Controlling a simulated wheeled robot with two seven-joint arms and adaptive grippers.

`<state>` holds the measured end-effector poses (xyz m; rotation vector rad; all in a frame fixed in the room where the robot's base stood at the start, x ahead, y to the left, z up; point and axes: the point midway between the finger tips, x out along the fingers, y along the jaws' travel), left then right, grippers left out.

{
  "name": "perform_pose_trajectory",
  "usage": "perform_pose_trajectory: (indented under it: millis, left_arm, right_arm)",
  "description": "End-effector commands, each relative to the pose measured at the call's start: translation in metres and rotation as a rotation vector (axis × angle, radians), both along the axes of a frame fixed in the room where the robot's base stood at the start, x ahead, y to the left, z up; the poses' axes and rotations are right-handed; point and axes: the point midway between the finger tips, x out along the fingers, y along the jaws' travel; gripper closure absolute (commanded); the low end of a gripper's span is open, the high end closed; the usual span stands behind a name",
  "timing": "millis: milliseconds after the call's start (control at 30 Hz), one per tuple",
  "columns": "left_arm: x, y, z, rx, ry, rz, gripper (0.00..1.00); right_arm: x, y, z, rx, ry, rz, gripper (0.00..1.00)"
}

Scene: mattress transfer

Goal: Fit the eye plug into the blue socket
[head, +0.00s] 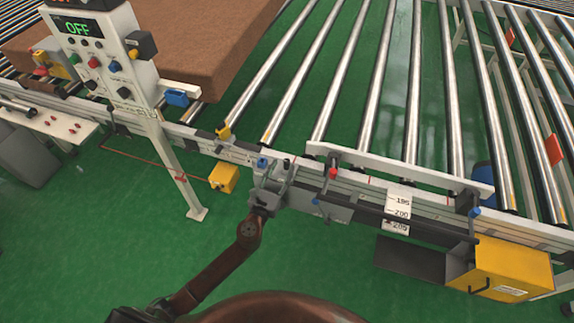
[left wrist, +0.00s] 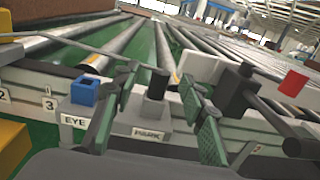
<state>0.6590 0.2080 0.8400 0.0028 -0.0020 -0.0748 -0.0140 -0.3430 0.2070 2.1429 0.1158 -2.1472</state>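The blue socket (left wrist: 85,92) stands on a light block labelled EYE; it also shows in the head view (head: 262,162). To its right in the left wrist view, a black plug (left wrist: 156,86), apparently the eye plug, stands upright in a grey holder labelled PARK (left wrist: 150,124). My left gripper (left wrist: 160,82) is open, with one green finger on each side of the black plug. Gaps show between plug and fingers. In the head view my left gripper (head: 270,186) is at the conveyor's front rail, and the plug is hard to make out. My right gripper is not in view.
A control panel (head: 100,50) reading OFF stands at the left, near a brown mattress (head: 205,40) on the rollers. A yellow box (head: 224,178) is left of the gripper. A dark bar and red-knobbed lever (head: 333,173) are on its right.

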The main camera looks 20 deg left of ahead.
Motion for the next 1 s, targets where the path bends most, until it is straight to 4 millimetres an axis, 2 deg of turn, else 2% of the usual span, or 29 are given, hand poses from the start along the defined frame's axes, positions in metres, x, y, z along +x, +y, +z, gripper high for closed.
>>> perform_pose_trajectory:
  millis: [167, 300, 600, 1000]
  left_arm:
    - [0.026, -0.007, -0.011, -0.002, 0.001, 0.0, 0.61]
    - [0.042, -0.007, -0.008, -0.002, 0.001, 0.001, 0.61]
    - [0.045, -0.007, -0.008, -0.002, 0.002, 0.001, 0.62]
    - [0.045, -0.007, -0.008, -0.003, 0.002, 0.001, 0.89]
  right_arm:
    - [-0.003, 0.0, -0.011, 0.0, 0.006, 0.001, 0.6]
    - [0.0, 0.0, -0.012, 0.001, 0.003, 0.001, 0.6]
    - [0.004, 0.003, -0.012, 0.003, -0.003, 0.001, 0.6]
    - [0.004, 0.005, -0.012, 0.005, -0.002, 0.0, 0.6]
